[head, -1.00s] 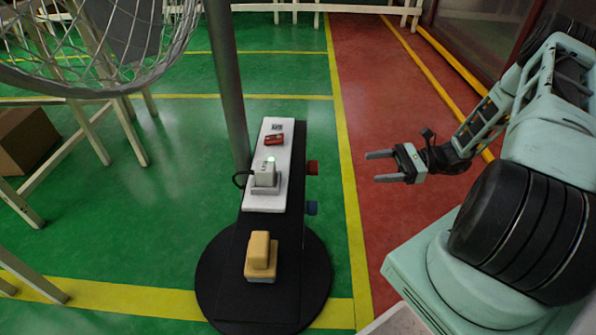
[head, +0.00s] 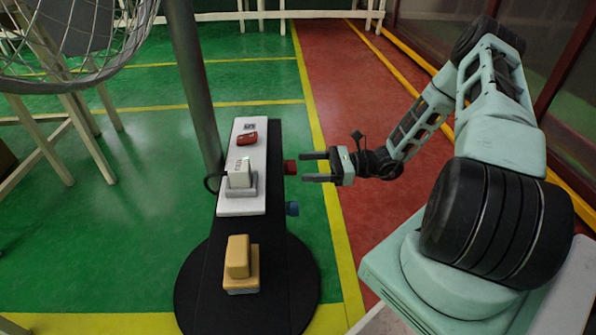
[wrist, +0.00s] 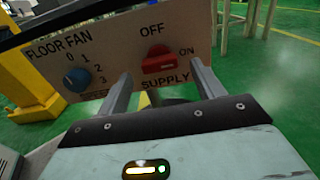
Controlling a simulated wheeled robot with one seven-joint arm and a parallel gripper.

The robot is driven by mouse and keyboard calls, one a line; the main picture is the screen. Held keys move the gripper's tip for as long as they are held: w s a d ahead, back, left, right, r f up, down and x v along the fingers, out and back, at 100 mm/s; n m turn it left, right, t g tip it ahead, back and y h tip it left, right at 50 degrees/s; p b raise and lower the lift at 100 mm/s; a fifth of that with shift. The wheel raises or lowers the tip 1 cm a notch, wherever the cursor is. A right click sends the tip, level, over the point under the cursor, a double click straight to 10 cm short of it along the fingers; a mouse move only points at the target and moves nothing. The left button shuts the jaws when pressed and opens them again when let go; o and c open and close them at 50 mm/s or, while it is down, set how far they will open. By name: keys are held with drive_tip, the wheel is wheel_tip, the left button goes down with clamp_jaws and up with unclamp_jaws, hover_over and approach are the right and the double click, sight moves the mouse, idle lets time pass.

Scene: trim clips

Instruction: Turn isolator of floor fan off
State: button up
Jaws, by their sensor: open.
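The red isolator knob (wrist: 160,62) is on the side panel (wrist: 120,35) of the floor fan's stand. "OFF" is printed above it, "ON" to its right and "SUPPLY" below; its wide bar lies roughly crosswise, level with "ON". In the head view the red knob (head: 290,167) sticks out from the panel's right side. My gripper (head: 304,167) is open and empty, its fingertips just right of the knob. In the wrist view my gripper's fingers (wrist: 158,75) stand either side below the knob; I cannot tell whether they touch it.
A blue "FLOOR FAN" dial (wrist: 77,79), marked 0 to 3, sits left of the isolator in the wrist view. The fan's pole (head: 195,90) and wire cage (head: 75,50) are at the left. A yellow block (head: 238,258) sits on the black stand (head: 215,290). Red floor to the right is clear.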

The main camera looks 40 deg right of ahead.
sight(290, 168)
drive_tip(key=shift+b+x, duration=0.3)
drive_tip(key=shift+x, duration=1.45)
drive_tip(key=c, duration=1)
drive_tip(key=shift+r+n+p, duration=0.1)
drive_tip(key=shift+n+p, duration=0.2)
drive_tip(key=shift+p, duration=0.05)
drive_tip(key=shift+n+p, duration=5.6)
drive_tip(key=shift+n, duration=3)
